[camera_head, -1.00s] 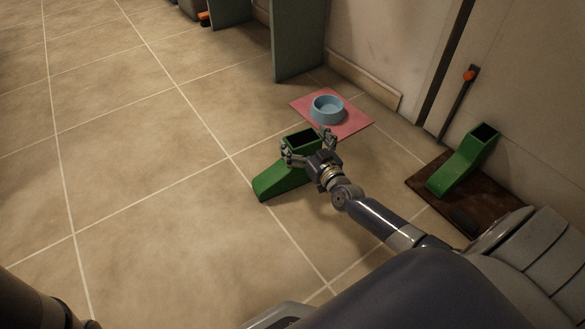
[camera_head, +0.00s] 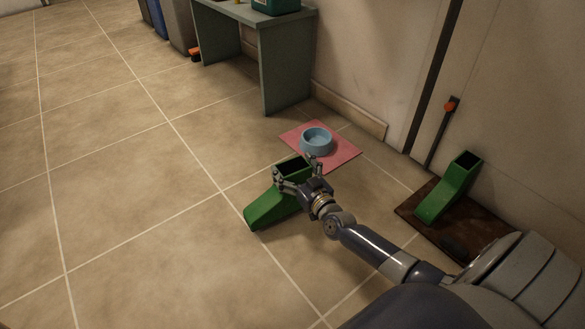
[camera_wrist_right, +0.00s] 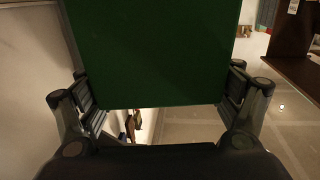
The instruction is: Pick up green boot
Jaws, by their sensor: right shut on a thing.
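A green boot (camera_head: 268,208) is held by my right gripper (camera_head: 297,176) in the head view, with the fingers on either side of its upper shaft. Its toe points toward the lower left. Whether it touches the floor is hard to tell. In the right wrist view the boot's green side (camera_wrist_right: 150,55) fills the space between the two fingers of the right gripper (camera_wrist_right: 160,98). A second green boot (camera_head: 449,188) stands on a dark brown mat (camera_head: 412,209) by the wall at the right. My left gripper is not in view.
A blue bowl (camera_head: 316,141) sits on a pink mat (camera_head: 345,155) just beyond the held boot. A grey-green table (camera_head: 287,65) stands behind, with bins (camera_head: 178,25) to its left. A tool with an orange top (camera_head: 451,104) leans on the wall. The tiled floor at left is clear.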

